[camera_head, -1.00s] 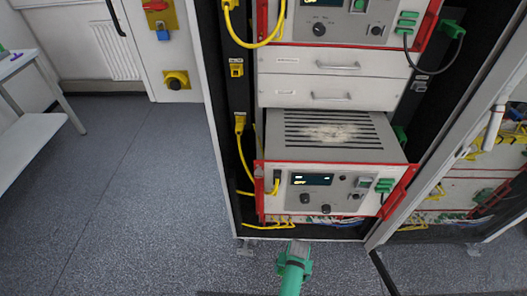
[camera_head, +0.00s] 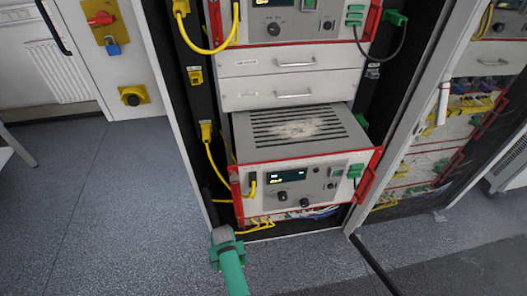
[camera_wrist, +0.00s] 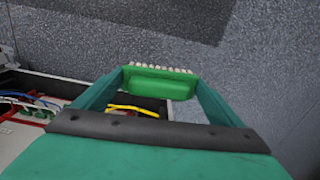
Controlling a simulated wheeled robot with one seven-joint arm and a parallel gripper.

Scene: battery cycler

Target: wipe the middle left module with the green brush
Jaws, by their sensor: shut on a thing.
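My gripper (camera_wrist: 158,92) is shut on the green brush (camera_wrist: 150,87), which has a row of pale bristles along its far edge. In the head view the end of my green arm is low, in front of the rack's foot; the brush cannot be made out there. A module (camera_head: 308,190) with a red-edged front sticks out of the left rack. Its slotted grey top (camera_head: 345,127) carries a pale dusty patch (camera_head: 298,130). The brush is apart from this module. Whether it is the middle left one cannot be told from the visible part of the rack.
Two closed drawers (camera_head: 285,90) sit above the pulled-out module, with another red-edged module (camera_head: 287,27) higher up. Yellow cables (camera_head: 216,165) hang along the rack's left side. An open door frame stands at right. The grey floor (camera_head: 110,220) at left is clear.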

